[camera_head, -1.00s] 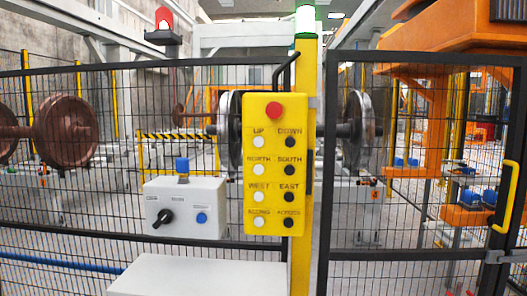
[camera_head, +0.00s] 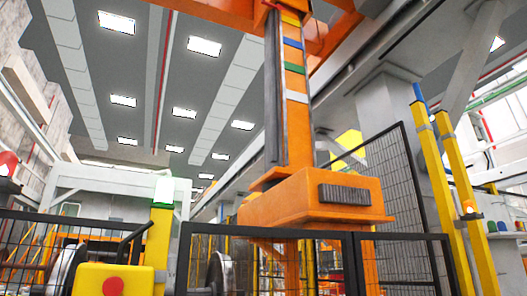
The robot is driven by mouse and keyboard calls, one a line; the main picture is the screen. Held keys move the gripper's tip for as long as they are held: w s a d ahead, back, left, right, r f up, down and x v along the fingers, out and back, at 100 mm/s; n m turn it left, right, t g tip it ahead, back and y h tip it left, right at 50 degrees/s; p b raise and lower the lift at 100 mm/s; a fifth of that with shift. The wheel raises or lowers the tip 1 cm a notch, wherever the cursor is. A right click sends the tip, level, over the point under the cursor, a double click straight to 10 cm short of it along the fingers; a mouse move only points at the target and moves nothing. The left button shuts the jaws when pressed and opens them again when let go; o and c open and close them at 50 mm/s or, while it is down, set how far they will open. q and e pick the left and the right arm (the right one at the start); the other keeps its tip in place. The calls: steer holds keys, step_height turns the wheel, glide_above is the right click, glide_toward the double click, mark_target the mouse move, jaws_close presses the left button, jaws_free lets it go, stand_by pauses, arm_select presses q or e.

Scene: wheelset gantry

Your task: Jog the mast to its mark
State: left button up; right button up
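The orange mast (camera_head: 297,140) hangs upright from the orange overhead gantry (camera_head: 240,14). Coloured bands cross it: yellow near the top, then a blue band (camera_head: 293,43), a green band (camera_head: 294,67) and a white band (camera_head: 297,97). A dark vertical rail (camera_head: 272,90) runs along its left side. At its lower end is a wide orange block (camera_head: 285,201) with a dark ribbed plate. Only the top of the yellow pendant (camera_head: 90,280) shows at lower left, with its red button (camera_head: 113,286); its labelled buttons are out of frame. Neither gripper is in view.
A black mesh fence (camera_head: 408,240) crosses below the mast. A yellow post (camera_head: 159,240) with a lit white-green lamp (camera_head: 165,189) stands behind the pendant. Wheels (camera_head: 66,268) show partly behind the fence. Yellow posts (camera_head: 465,205) stand at right.

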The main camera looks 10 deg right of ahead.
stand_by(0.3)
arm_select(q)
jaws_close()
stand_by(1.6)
